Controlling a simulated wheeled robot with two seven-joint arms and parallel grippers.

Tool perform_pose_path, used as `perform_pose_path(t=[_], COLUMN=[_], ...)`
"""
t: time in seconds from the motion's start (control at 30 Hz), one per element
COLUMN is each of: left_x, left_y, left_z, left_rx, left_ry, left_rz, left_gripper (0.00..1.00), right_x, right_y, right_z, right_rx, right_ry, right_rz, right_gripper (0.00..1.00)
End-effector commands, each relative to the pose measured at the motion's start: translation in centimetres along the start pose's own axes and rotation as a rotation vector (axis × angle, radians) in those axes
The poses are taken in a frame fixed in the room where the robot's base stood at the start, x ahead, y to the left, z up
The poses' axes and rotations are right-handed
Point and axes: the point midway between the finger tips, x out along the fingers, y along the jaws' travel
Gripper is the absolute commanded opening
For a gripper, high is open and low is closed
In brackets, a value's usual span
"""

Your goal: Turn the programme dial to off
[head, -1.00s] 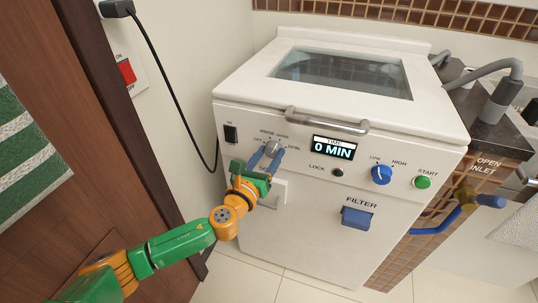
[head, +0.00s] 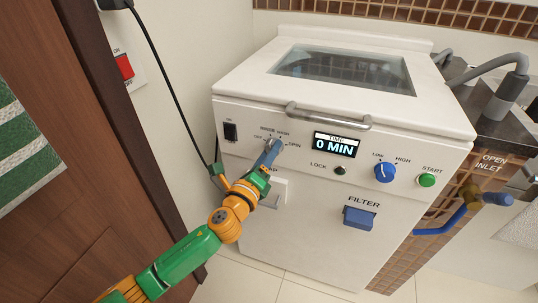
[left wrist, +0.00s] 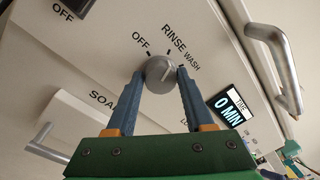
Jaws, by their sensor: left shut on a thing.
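The programme dial (left wrist: 160,74) is a grey round knob on the front panel of a white machine (head: 320,215). In the left wrist view its white pointer mark slants up and right, toward the RINSE and WASH labels; the OFF label (left wrist: 140,47) is to its upper left. My left gripper (left wrist: 158,78) is shut on the dial, one blue finger on each side. In the head view the left gripper (head: 271,150) reaches the dial from below left, and its fingers hide most of the knob. My right gripper cannot be made out.
The lid handle (head: 328,118), the time display reading 0 MIN (head: 335,145), a blue LOW/HIGH knob (head: 385,173) and a green START button (head: 427,180) are to the right. A blue filter latch (head: 358,217) is lower. A wooden door (head: 90,190) stands left, near my left arm.

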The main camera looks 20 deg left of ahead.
Motion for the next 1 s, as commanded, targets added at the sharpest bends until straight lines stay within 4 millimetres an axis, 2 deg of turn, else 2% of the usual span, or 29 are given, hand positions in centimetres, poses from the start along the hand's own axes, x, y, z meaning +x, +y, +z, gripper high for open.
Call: perform_pose_path(t=[0.6, 1.0], left_x=[-0.03, -0.03], left_y=[0.21, 0.22], left_z=[-0.27, -0.36], left_rx=[-0.581, -0.871], left_ry=[-0.042, -0.062], left_rz=[-0.005, -0.008], left_gripper=[0.00, 0.00], right_x=[0.85, 0.78], right_y=[-0.17, -0.16], right_z=[0.05, 0.05], right_rx=[0.001, 0.000], right_ry=[0.000, 0.000], right_rz=[-0.002, -0.002], right_gripper=[0.00, 0.00])
